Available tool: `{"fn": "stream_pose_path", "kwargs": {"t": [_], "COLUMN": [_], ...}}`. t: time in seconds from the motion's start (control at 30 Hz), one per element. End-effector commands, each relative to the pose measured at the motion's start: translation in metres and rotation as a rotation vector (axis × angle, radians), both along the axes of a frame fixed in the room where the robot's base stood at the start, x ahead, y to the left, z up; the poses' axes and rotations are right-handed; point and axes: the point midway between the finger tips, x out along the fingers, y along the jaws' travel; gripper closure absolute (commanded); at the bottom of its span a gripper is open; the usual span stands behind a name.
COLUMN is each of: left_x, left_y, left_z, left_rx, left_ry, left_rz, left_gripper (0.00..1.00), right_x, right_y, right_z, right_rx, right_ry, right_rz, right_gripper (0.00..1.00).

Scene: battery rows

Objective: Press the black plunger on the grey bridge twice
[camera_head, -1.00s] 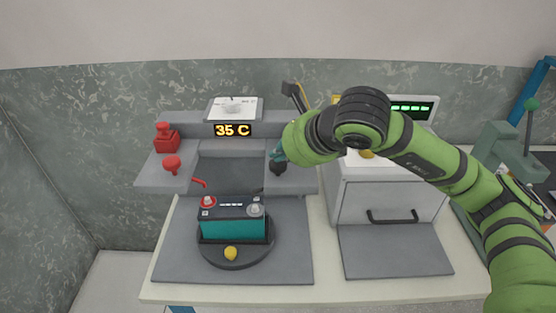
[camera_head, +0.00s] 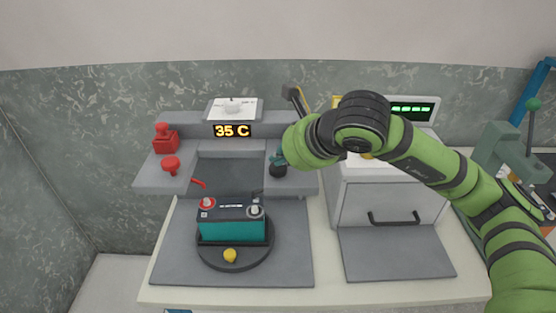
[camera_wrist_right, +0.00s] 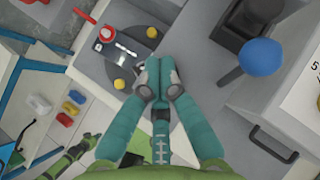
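The grey bridge (camera_head: 222,146) stands at the back of the table, with a 35 C display on its front. The black plunger (camera_head: 278,171) is on its right part, low under my fingertips. My right gripper (camera_head: 277,158) points down at it and appears to touch its top. In the right wrist view the teal fingers of this gripper (camera_wrist_right: 158,66) are together with nothing held between them, and they hide the plunger.
A teal battery (camera_head: 232,228) sits on a round dark turntable with a yellow knob (camera_head: 230,255) in front. A red plunger (camera_head: 171,165) and a red block (camera_head: 164,140) are on the bridge's left. A grey-white box (camera_head: 385,195) with a handle stands close on the right.

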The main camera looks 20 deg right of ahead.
Motion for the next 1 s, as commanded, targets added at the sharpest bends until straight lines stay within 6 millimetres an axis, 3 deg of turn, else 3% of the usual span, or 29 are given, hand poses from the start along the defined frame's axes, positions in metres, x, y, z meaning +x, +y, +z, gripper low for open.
{"fn": "stream_pose_path", "kwargs": {"t": [0.27, 0.7, 1.0], "left_x": [0.000, 0.000, 0.000], "left_y": [0.000, 0.000, 0.000], "left_z": [0.001, 0.015, 0.015], "left_rx": [0.000, 0.000, 0.000], "left_ry": [0.000, 0.000, 0.000], "left_rz": [0.000, -0.001, -0.001], "left_gripper": [1.00, 1.00, 1.00], "right_x": [-0.001, 0.000, 0.000], "right_y": [0.001, 0.000, 0.000], "right_z": [-0.001, 0.025, 0.027], "right_rx": [-0.002, 0.000, 0.000], "right_ry": [0.008, 0.004, 0.003], "right_rz": [0.001, 0.001, 0.001], "right_gripper": [1.00, 1.00, 1.00]}}
